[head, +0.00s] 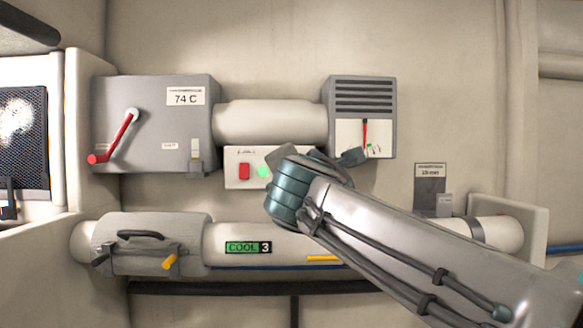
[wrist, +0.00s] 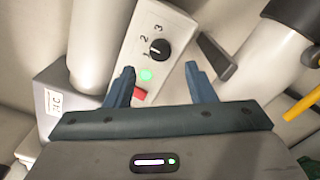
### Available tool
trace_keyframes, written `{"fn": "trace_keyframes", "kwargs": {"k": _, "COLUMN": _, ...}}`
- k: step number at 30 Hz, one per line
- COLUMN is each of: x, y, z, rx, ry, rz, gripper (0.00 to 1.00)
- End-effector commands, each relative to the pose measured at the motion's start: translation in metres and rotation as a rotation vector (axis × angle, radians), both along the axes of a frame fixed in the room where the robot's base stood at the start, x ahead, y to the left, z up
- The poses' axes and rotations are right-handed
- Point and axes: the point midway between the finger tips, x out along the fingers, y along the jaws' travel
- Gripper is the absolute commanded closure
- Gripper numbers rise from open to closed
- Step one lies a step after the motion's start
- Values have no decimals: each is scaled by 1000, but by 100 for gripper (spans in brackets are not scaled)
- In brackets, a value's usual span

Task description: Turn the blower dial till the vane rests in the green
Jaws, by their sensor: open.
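The blower dial (wrist: 159,49) is a black round knob on a pale panel, with the figures 1, 2 and 3 beside it; its white mark seems to point toward the 1. My gripper (wrist: 160,68) is open, its two fingers apart on either side of the panel, with the dial ahead between them and nothing held. In the head view my gripper (head: 320,158) covers the dial. The red vane (head: 365,133) stands nearly upright in the white window of the grey vent box. A small green patch (head: 374,148) lies just right of its lower end.
The panel (head: 232,181) also carries a red switch (head: 244,171) and a lit green lamp (head: 264,171). A grey box (head: 160,140) with a red lever (head: 126,132) is at left. Below runs a white pipe (head: 216,238) with a COOL 3 label (head: 248,247).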

Motion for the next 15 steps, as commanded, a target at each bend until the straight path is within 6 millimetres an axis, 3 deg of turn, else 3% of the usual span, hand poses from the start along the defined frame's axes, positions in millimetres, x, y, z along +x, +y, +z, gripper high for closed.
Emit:
{"fn": "trace_keyframes", "kwargs": {"k": 6, "x": 43, "y": 1, "z": 2, "rx": -3, "ry": 3, "rz": -1, "gripper": 50}}
{"fn": "trace_keyframes", "kwargs": {"k": 15, "x": 68, "y": 0, "z": 0, "rx": 0, "ry": 1, "rz": 0, "gripper": 50}}
